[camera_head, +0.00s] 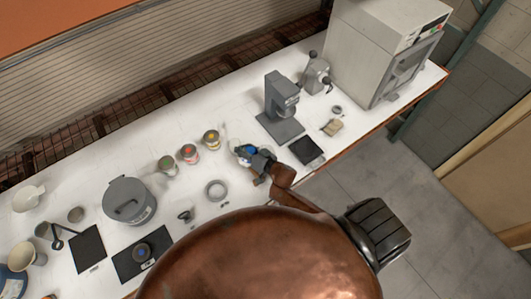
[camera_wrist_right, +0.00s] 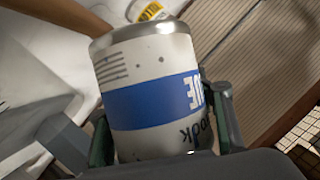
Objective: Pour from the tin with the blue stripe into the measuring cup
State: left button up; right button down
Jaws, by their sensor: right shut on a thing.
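The tin with the blue stripe (camera_head: 243,150) is in my right gripper (camera_head: 255,158), over the middle of the white table. In the right wrist view, the tin (camera_wrist_right: 150,100) shows a wide blue band with upside-down lettering. The fingers of my right gripper (camera_wrist_right: 158,125) press on it from both sides. Whether the tin touches the table is hard to tell. A small round vessel with a blue centre (camera_head: 143,250) stands on a black pad at the lower left. I cannot tell for sure which vessel is the measuring cup. My left gripper is out of view.
Yellow (camera_head: 212,139), red (camera_head: 188,153) and green (camera_head: 168,166) tins stand in a row left of my gripper. A grey stand machine (camera_head: 281,105) and dark pad (camera_head: 306,151) are right.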

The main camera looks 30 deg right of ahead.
aim_at(248, 145)
jog(key=shift+d+r+m, duration=0.25)
jog(key=shift+d+m, duration=0.05)
jog(key=shift+d, duration=0.05)
dwell(0.4)
jog(key=shift+d+r+m+t+y, duration=0.15)
jog(key=shift+r+m+t+y, duration=0.25)
jog(key=shift+m+y, duration=0.2)
dwell(1.2)
jog(key=shift+d+r+m+t+y+b, duration=0.1)
jog(key=shift+r+m+t+y+b, duration=0.25)
jog(key=shift+m+b, duration=0.5)
jog(key=shift+r+m+t+y+b, duration=0.15)
jog(key=shift+r+m+b, duration=0.4)
jog(key=shift+b, duration=0.45)
dwell(2.3)
jog(key=shift+d+f+m+b, duration=0.1)
jog(key=shift+f+m+b, duration=0.3)
jog(key=shift+b, duration=0.7)
